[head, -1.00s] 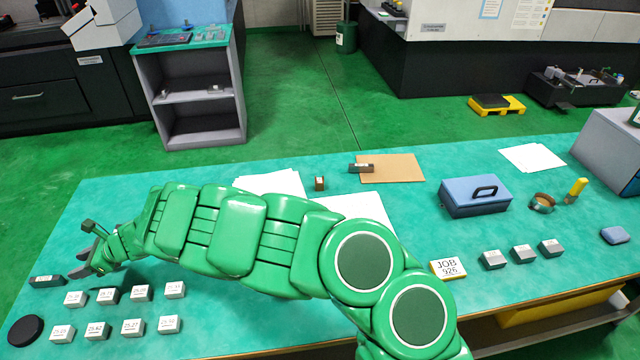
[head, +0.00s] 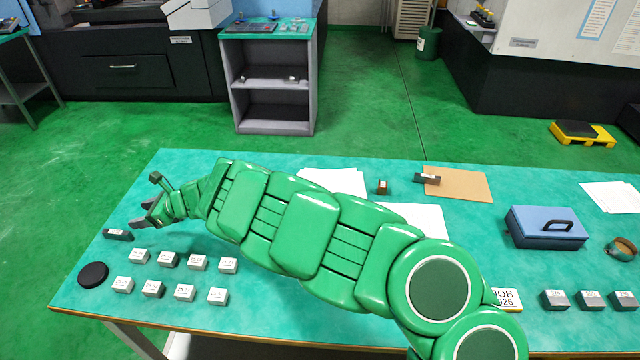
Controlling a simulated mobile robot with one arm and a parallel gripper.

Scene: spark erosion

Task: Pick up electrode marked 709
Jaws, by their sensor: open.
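No marking 709 is readable in this view, so I cannot tell which block is that electrode. A dark oblong block (head: 117,235) with a small pale label lies at the left end of the teal table. My gripper (head: 143,213) is open and empty, just above and right of that block in the picture, apart from it. Two rows of small labelled blocks, light ones (head: 228,265) and darker-sided ones (head: 168,260), stand below my arm. A small dark-brown block (head: 382,187) and a dark oblong block (head: 427,178) lie farther back. Three grey blocks (head: 592,300) stand at the right.
A black disc (head: 93,275) lies at the table's left front. A blue box (head: 545,228), a JOB card (head: 507,299), a brown board (head: 460,184) and white papers (head: 335,181) are also on the teal table (head: 200,320). My arm covers part of the middle.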

